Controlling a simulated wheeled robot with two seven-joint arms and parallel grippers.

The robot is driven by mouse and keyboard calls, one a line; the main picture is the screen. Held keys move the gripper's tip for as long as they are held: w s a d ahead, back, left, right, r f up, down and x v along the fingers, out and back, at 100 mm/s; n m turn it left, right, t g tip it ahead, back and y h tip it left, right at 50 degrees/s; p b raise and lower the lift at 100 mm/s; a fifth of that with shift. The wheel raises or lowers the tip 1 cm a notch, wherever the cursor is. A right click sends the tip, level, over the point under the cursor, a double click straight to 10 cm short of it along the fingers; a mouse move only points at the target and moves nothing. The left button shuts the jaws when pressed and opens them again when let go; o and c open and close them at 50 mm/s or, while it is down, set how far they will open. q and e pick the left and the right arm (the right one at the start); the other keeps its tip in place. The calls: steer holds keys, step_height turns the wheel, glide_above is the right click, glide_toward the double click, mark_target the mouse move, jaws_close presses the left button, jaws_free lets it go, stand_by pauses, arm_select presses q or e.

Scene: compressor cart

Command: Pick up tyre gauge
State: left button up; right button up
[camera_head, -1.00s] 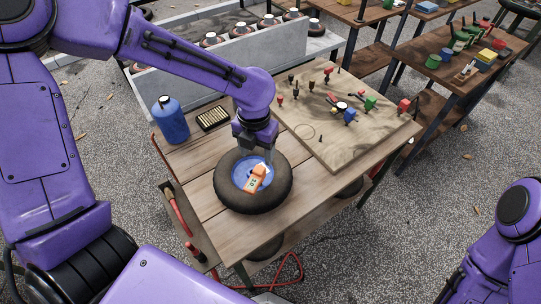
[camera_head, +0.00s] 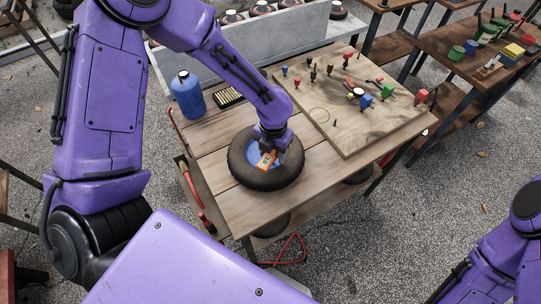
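The orange tyre gauge (camera_head: 265,161) lies tilted over the blue hub (camera_head: 254,150) inside a black tyre (camera_head: 262,180) on the wooden cart table. My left gripper (camera_head: 272,151) reaches down from above to the gauge, its fingertips beside or over the gauge's upper end. The fingers are small and partly hidden by the wrist and the gauge, so I cannot tell whether they have closed on it. My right arm shows at the lower right, but its gripper is out of view.
A blue bottle (camera_head: 187,95) and a box of small brass-coloured pieces (camera_head: 228,96) stand at the table's back left. A wooden board (camera_head: 361,133) with several coloured tools fills the right side. The front table planks (camera_head: 255,218) are bare.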

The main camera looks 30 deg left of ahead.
arm_select(q)
steer(key=shift+w, duration=0.1)
steer(key=c, duration=0.7)
steer(key=shift+w+r, duration=0.15)
steer(key=shift+r, duration=0.35)
steer(key=s+d+r+p, duration=0.2)
steer(key=s+d+r, duration=0.2)
steer(key=r, duration=0.4)
steer(key=s+d+r+p, duration=0.1)
steer(key=s+d+r, duration=0.3)
steer(key=d+r, duration=0.3)
steer(key=shift+s+r+p, duration=0.4)
steer(key=shift+r, duration=0.55)
